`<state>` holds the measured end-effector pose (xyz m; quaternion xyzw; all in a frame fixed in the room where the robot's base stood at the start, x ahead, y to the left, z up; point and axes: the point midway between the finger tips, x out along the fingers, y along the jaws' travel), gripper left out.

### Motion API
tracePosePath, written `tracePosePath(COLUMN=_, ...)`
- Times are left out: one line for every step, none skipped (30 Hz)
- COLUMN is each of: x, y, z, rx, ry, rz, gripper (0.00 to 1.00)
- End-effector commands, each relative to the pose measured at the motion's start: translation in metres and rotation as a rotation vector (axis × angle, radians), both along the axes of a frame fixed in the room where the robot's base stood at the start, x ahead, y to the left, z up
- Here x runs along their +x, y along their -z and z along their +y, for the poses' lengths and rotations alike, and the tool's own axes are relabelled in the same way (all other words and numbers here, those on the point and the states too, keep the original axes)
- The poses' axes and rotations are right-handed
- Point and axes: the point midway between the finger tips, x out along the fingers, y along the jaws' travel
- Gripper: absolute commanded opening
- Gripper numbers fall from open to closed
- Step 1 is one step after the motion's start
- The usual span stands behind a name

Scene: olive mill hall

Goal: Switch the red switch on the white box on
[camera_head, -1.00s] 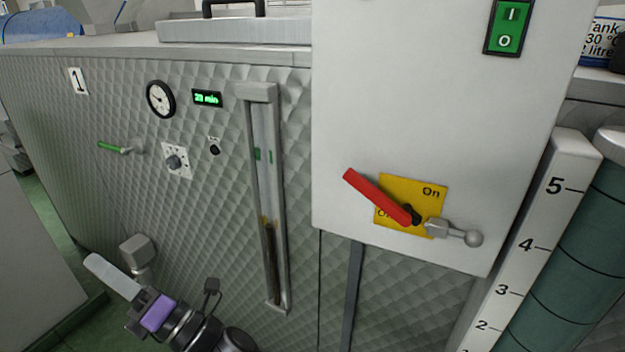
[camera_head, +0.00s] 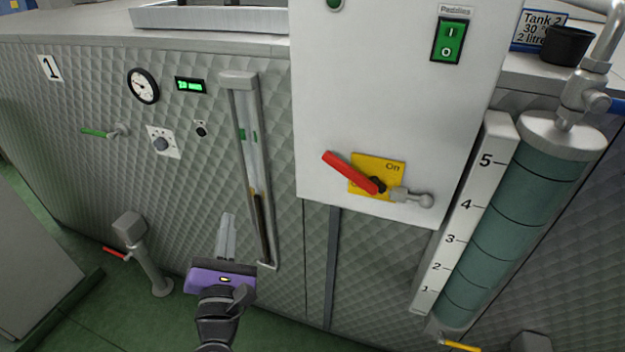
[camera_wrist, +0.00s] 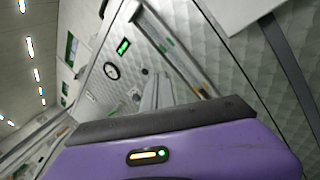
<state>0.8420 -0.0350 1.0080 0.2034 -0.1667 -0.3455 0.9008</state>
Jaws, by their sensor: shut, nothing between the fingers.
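The white box (camera_head: 395,90) is mounted on the quilted metal front in the head view. The red switch (camera_head: 350,172) is a lever in front of a yellow plate (camera_head: 393,166) low on the box. It slants up to the left from its pivot, away from the word "On" at the plate's upper right. A grey knobbed arm sticks out to the right of the pivot. My gripper (camera_head: 227,228) is shut and empty, left of and below the box, apart from the switch. In the wrist view, my gripper (camera_wrist: 158,90) points toward the quilted panel; the switch is out of sight there.
A sight-glass channel (camera_head: 250,170) runs down the panel behind my gripper. A scaled tank (camera_head: 520,215) stands right of the box. A post with a red handle (camera_head: 140,255) rises from the green floor at left. A green rocker switch (camera_head: 447,40) sits higher on the box.

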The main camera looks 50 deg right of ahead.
Motion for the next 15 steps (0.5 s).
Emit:
tracePosePath(x=-0.017, y=-0.006, z=-0.012, rx=-0.014, ry=0.08, rz=-0.011, gripper=0.0)
tracePosePath(x=-0.027, y=-0.01, z=-0.019, rx=-0.022, ry=0.131, rz=-0.018, gripper=0.0)
tracePosePath(x=-0.041, y=-0.015, z=-0.028, rx=-0.03, ry=0.196, rz=-0.027, gripper=0.0)
tracePosePath(x=-0.051, y=-0.018, z=-0.034, rx=-0.035, ry=0.243, rz=-0.034, gripper=0.0)
tracePosePath(x=-0.06, y=-0.021, z=-0.039, rx=-0.039, ry=0.286, rz=-0.042, gripper=0.0)
tracePosePath(x=-0.073, y=-0.024, z=-0.044, rx=-0.04, ry=0.341, rz=-0.051, gripper=0.0)
tracePosePath(x=-0.081, y=-0.026, z=-0.048, rx=-0.043, ry=0.379, rz=-0.057, gripper=0.0)
tracePosePath(x=-0.089, y=-0.027, z=-0.051, rx=-0.042, ry=0.413, rz=-0.062, gripper=0.0)
tracePosePath(x=-0.098, y=-0.028, z=-0.055, rx=-0.042, ry=0.453, rz=-0.066, gripper=0.0)
tracePosePath(x=-0.104, y=-0.028, z=-0.057, rx=-0.042, ry=0.478, rz=-0.067, gripper=0.0)
tracePosePath(x=-0.109, y=-0.027, z=-0.058, rx=-0.04, ry=0.5, rz=-0.066, gripper=0.0)
tracePosePath(x=-0.115, y=-0.027, z=-0.06, rx=-0.037, ry=0.525, rz=-0.067, gripper=0.0)
tracePosePath(x=-0.118, y=-0.026, z=-0.061, rx=-0.035, ry=0.539, rz=-0.066, gripper=0.0)
tracePosePath(x=-0.12, y=-0.025, z=-0.062, rx=-0.033, ry=0.55, rz=-0.065, gripper=0.0)
tracePosePath(x=-0.122, y=-0.024, z=-0.063, rx=-0.029, ry=0.56, rz=-0.062, gripper=0.0)
